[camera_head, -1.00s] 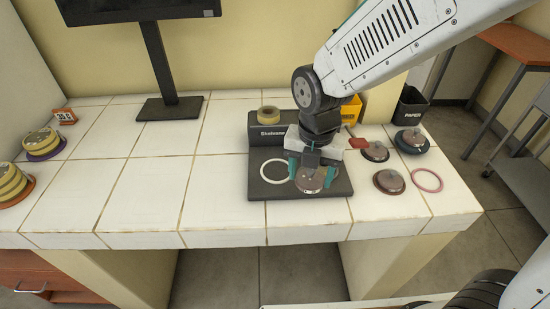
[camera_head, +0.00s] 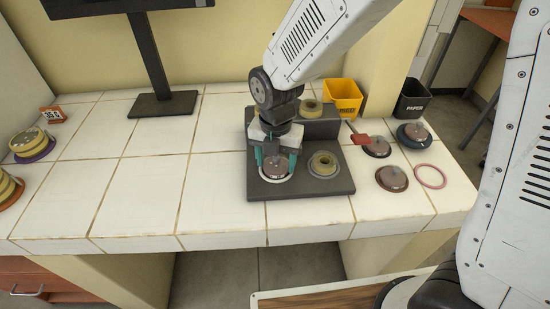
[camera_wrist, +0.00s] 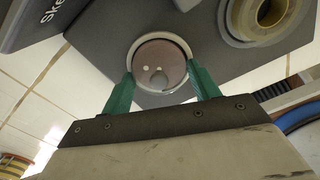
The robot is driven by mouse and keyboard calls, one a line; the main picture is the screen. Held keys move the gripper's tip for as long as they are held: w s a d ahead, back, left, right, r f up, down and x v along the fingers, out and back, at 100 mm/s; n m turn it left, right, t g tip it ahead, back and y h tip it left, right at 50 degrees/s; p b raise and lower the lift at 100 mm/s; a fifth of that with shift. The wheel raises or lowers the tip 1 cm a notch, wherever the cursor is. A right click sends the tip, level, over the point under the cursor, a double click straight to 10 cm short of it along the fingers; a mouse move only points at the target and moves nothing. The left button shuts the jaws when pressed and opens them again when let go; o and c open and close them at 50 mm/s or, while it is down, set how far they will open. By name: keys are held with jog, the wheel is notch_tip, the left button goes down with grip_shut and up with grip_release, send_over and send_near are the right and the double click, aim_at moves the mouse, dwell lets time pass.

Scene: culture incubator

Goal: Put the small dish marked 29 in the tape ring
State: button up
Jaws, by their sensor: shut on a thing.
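My gripper (camera_head: 276,168) is shut on a small round dish (camera_head: 278,174) with a reddish-brown top, one teal finger on each side. The held dish is over the left part of the dark plate (camera_head: 300,189), within the outline of a white ring (camera_head: 276,180). The wrist view shows the dish (camera_wrist: 160,59) with the white ring (camera_wrist: 134,50) around it. I cannot tell whether the dish touches the plate. No number on it is readable. A pink ring (camera_head: 444,184) lies empty on the tiles at the right.
A tape roll on a pale round base (camera_head: 323,163) sits right of the held dish. Another roll (camera_head: 311,108) tops the raised block. Several brown-topped dishes (camera_head: 392,178) stand at the right, near a red piece (camera_head: 360,139). Yellow (camera_head: 343,95) and black bins are behind. Left tiles are mostly clear.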

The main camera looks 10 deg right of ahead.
jog(key=shift+f, duration=0.1)
jog(key=o, duration=1)
notch_tip(320, 180, up, 12)
jog(key=shift+r, duration=0.2)
